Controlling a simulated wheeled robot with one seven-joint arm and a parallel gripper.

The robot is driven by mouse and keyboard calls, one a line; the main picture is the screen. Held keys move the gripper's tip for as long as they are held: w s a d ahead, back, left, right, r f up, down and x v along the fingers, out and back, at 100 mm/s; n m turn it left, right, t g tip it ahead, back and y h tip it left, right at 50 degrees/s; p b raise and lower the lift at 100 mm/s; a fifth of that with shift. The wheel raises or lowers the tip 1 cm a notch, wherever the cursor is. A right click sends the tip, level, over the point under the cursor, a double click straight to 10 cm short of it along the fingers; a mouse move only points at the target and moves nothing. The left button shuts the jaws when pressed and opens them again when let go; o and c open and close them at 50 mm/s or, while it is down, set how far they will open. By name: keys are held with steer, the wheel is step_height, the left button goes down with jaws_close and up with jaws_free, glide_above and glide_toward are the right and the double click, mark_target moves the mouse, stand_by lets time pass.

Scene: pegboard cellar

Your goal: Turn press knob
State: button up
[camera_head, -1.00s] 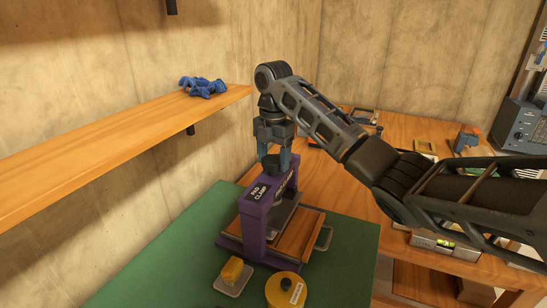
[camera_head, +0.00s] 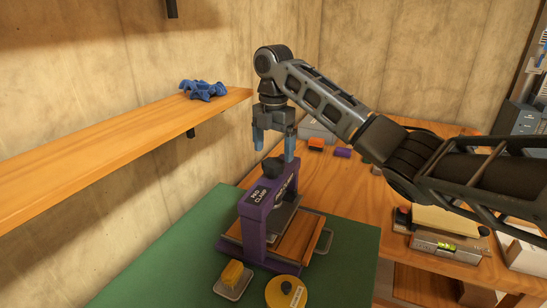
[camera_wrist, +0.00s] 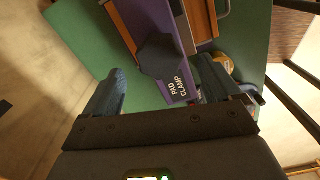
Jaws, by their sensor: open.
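The press is a purple frame (camera_head: 256,218) labelled "PAD CLAMP", standing on the green mat with a wooden board in it. Its dark knob (camera_head: 272,167) sits on top of the frame. My gripper (camera_head: 273,156) is open above the press, its fingertips spread to either side of the knob at about the height of its top. In the wrist view the faceted black knob (camera_wrist: 158,56) shows beyond and between my open fingers (camera_wrist: 158,88), with a gap on both sides. I see no contact with the knob.
A green mat (camera_head: 175,256) lies under the press, with a yellow block (camera_head: 232,274) on a small tray and a round yellow tin (camera_head: 284,292) in front. A wooden shelf (camera_head: 110,140) with blue cloth (camera_head: 203,89) is at the left wall. A wooden workbench (camera_head: 345,200) stands behind.

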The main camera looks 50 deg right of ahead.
mark_target(274, 162)
steer(key=shift+r, duration=1.9)
